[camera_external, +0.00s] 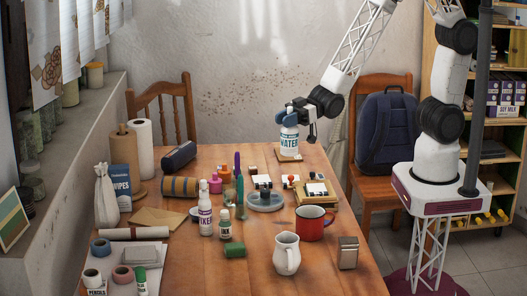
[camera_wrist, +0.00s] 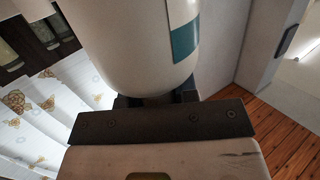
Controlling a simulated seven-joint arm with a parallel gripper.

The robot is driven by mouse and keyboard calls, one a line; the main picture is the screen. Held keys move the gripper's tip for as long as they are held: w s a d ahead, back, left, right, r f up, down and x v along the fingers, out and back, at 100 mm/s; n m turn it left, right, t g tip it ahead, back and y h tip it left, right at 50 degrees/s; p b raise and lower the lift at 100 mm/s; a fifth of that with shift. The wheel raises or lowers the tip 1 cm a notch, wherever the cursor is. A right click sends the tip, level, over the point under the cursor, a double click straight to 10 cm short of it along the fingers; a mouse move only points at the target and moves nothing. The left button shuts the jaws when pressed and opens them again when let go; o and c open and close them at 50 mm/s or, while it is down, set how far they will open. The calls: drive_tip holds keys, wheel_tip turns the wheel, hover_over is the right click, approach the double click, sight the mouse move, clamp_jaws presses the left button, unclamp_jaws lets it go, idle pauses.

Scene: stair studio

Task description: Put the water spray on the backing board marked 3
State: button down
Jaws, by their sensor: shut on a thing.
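The water spray (camera_external: 289,141) is a white bottle with a blue top and a "WATER" label, upright at the far end of the table. My gripper (camera_external: 299,117) is shut on it near its top. In the wrist view the bottle (camera_wrist: 135,45), with a teal label patch, fills the space beyond my gripper (camera_wrist: 158,101). A small tan board (camera_external: 290,158) lies directly under the bottle; I cannot tell whether the bottle touches it. No number on it is readable. Other small boards with pale cards, such as one at the right (camera_external: 316,189), lie nearer the middle.
A grey round dish (camera_external: 266,202), a red mug (camera_external: 314,224), a white jug (camera_external: 287,255), and a white "KER" bottle (camera_external: 205,214) stand on the table. A chair with a blue backpack (camera_external: 387,132) is behind the right edge.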

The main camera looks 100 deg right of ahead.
drive_tip(key=s+d+f+m+t+h, duration=0.1)
drive_tip(key=s+d+m+h, duration=0.25)
drive_tip(key=s+d, duration=0.8)
drive_tip(key=s+d+m+t+h, duration=0.1)
drive_tip(key=s+d+m+h, duration=0.35)
drive_tip(key=d, duration=1.15)
drive_tip(key=s+f+n, duration=0.1)
drive_tip(key=s+f, duration=0.2)
drive_tip(key=f, duration=0.2)
drive_tip(key=shift+a+f+n, duration=0.2)
drive_tip(key=shift+n, duration=0.2)
drive_tip(key=shift+w, duration=0.1)
drive_tip(key=w+d+f, duration=0.1)
drive_tip(key=w+d, duration=0.1)
drive_tip(key=w, duration=1.3)
drive_tip(key=shift+w+d+f, duration=0.15)
drive_tip(key=shift+w+f, duration=0.05)
drive_tip(key=shift+w, duration=0.1)
drive_tip(key=shift+f, duration=0.1)
drive_tip(key=shift+f, duration=1.85)
drive_tip(key=c, duration=0.9)
unclamp_jaws()
